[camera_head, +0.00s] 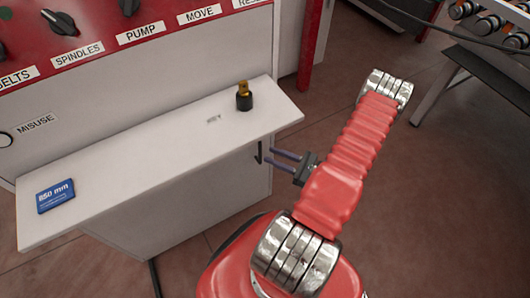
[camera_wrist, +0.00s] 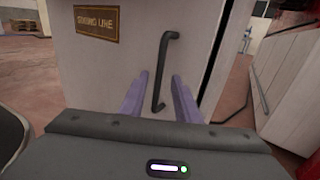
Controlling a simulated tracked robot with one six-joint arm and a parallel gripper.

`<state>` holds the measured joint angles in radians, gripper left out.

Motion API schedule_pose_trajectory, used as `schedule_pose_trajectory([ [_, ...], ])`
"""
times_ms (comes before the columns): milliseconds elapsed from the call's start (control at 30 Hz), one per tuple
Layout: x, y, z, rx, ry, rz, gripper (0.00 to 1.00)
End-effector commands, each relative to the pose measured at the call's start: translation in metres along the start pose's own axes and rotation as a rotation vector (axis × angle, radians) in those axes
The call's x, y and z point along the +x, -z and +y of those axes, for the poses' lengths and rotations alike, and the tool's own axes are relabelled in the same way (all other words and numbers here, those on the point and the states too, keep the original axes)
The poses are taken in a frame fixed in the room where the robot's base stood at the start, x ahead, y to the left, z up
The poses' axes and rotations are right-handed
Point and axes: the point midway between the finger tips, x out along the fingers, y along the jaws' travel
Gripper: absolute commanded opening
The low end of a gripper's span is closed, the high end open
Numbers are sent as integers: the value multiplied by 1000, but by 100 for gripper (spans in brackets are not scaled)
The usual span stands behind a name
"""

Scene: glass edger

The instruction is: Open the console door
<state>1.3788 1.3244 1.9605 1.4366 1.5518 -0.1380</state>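The console door (camera_wrist: 110,65) is a pale panel under the white ledge and looks closed. Its black bar handle (camera_wrist: 164,70) stands upright near the door's right edge in the wrist view. The handle (camera_head: 259,153) also shows at the console's right end in the head view, partly hidden by the ledge. My gripper (camera_head: 273,158) is open and empty, with its fingers pointing at the handle and the tips just short of it. In the wrist view the two purple fingers (camera_wrist: 160,76) stand either side of the handle's lower part; contact cannot be seen.
The white ledge (camera_head: 150,165) juts out above the door and carries a blue 850 mm box (camera_head: 55,196) and a small dark bottle (camera_head: 244,97). A red panel (camera_head: 80,30) with knobs rises behind. Brown floor (camera_head: 440,190) is open to the right.

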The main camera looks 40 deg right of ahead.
Motion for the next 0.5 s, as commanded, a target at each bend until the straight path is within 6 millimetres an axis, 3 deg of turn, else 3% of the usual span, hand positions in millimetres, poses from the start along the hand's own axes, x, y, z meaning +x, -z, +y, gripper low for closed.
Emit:
schedule_pose_trajectory([
  [233, 29, 0, 1, 1, -3, 1, 29],
  [500, 42, 0, 0, 1, 0, 1, 29],
])
